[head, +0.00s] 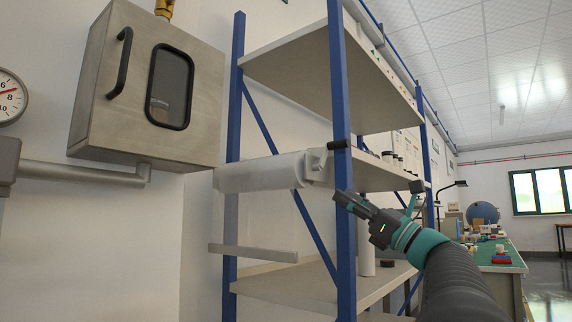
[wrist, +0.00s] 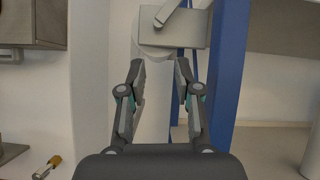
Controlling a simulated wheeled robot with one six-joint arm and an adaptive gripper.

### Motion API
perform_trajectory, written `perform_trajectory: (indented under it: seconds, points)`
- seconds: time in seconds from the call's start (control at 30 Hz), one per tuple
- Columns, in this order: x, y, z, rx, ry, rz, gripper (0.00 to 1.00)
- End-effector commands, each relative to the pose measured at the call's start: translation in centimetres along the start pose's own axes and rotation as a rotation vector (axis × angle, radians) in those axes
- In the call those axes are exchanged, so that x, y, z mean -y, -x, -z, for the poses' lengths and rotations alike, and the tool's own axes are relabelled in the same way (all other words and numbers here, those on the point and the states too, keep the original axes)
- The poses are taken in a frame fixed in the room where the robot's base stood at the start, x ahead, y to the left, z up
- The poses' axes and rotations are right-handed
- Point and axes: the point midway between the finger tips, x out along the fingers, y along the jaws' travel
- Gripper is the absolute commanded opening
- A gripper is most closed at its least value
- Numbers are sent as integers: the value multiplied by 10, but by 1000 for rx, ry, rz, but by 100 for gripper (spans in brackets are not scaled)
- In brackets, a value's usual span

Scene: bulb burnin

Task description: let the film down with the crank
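A white film roll (head: 258,172) hangs level on the front of the blue-posted shelf. At its right end is a grey bracket (head: 317,165) with a crank whose black handle (head: 338,144) points right, in front of a blue post. The bracket (wrist: 190,29) and part of the crank arm (wrist: 168,12) also show at the top of the wrist view; the handle is cut off there. My gripper (head: 345,198) is below and right of the crank, apart from it. In the wrist view my gripper (wrist: 160,66) is open, with nothing between its fingers.
A pale horizontal bar (head: 253,252) sits below the roll. Blue posts (head: 343,230) and shelf boards (head: 310,285) stand close to my arm. A metal cabinet (head: 150,85) and a gauge (head: 10,97) are on the wall at left. A green-topped bench (head: 500,262) is at right.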

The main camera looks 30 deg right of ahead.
Motion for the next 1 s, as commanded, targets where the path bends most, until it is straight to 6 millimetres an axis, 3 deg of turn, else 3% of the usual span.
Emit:
perform_trajectory:
  seconds: [0.03, 0.13, 0.33, 0.47, 1.0]
  points:
    - [16, 12, -16, 56, -24, 14, 33]
    - [31, 27, -43, 143, -63, 20, 33]
    - [41, 32, -63, 203, -90, 17, 33]
    - [40, 16, -66, 203, -90, 15, 33]
    - [43, -78, -85, 202, -90, 16, 33]
